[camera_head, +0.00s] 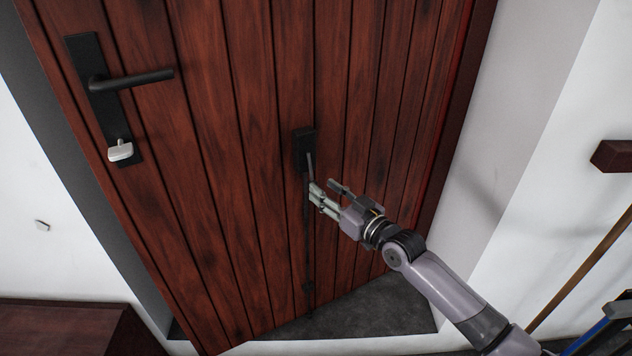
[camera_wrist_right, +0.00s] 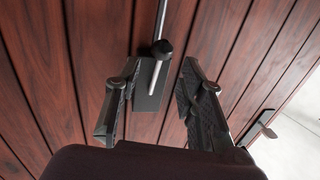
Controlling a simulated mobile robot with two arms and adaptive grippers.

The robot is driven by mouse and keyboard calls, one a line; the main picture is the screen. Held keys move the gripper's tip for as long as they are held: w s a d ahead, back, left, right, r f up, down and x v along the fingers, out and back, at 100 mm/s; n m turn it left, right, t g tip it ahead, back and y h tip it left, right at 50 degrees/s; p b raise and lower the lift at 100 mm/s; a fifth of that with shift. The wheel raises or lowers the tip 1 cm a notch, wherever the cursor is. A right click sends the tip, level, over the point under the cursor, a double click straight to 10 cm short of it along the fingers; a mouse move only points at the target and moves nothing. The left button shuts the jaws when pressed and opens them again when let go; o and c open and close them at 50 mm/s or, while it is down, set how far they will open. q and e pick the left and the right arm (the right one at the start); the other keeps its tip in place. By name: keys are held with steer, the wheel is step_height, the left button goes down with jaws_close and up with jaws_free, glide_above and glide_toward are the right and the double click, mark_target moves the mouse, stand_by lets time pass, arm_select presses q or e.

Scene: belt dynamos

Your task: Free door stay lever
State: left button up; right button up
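The wooden door (camera_head: 215,120) fills the middle of the head view. On it is a door stay with a black plate (camera_head: 304,146), a thin grey lever (camera_head: 309,163) and a dark rod running down to a small foot (camera_head: 308,286). My right gripper (camera_head: 326,194) is just below the plate, beside the rod. In the right wrist view the right gripper (camera_wrist_right: 158,95) has its fingers apart. The black plate (camera_wrist_right: 149,92) and the thin lever (camera_wrist_right: 153,78) show between them, with a dark knob (camera_wrist_right: 162,49) just past. I cannot tell whether a finger touches the lever. My left gripper is not in view.
A black door handle (camera_head: 130,80) with a pale thumb-turn (camera_head: 121,152) is at the upper left of the door. A reddish wooden box (camera_head: 65,325) stands lower left. A wooden pole (camera_head: 580,275) and blue item (camera_head: 592,335) are at right. Grey floor shows below the door.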

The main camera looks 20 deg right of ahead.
mark_target(314, 181)
steer(key=shift+x, duration=2.15)
jaws_close()
